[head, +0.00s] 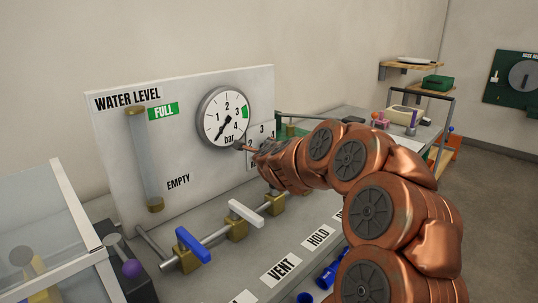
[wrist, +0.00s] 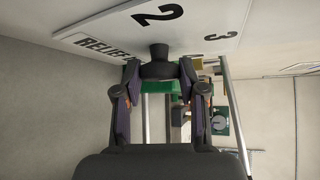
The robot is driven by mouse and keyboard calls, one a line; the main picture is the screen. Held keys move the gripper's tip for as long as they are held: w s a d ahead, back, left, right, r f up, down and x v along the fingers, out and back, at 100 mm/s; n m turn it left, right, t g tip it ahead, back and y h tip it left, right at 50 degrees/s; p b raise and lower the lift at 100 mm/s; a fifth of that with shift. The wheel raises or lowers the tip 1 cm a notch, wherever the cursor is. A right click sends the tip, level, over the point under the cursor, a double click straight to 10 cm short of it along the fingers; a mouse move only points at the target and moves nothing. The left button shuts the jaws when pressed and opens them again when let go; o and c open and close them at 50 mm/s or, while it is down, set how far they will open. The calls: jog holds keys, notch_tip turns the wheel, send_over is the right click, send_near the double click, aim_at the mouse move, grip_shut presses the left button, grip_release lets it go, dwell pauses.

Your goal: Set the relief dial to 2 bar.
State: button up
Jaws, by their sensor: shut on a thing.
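The relief dial's white plate (wrist: 205,28) fills the top of the wrist view, with "RELIEF" and the numbers 2 and 3 readable. In the head view the plate (head: 262,131) shows just right of the gauge, partly behind my arm. A dark round knob (wrist: 158,63) stands out from the plate. My gripper (wrist: 160,74) is shut on this knob, one finger on each side. I cannot make out the knob's pointer or setting. In the head view my arm hides most of the gripper and knob.
The round pressure gauge (head: 224,117) has its needle pointing to the lower left, near the low end. Below the panel are a blue lever (head: 193,245) and a white lever (head: 245,213). A clear-sided box (head: 45,240) stands at left. Shelves (head: 410,67) hang behind.

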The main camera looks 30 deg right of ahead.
dwell(0.4)
jog(key=o, duration=1.1)
jog(key=shift+s, duration=0.1)
jog(key=shift+v, duration=5.95)
jog(key=shift+o, duration=0.2)
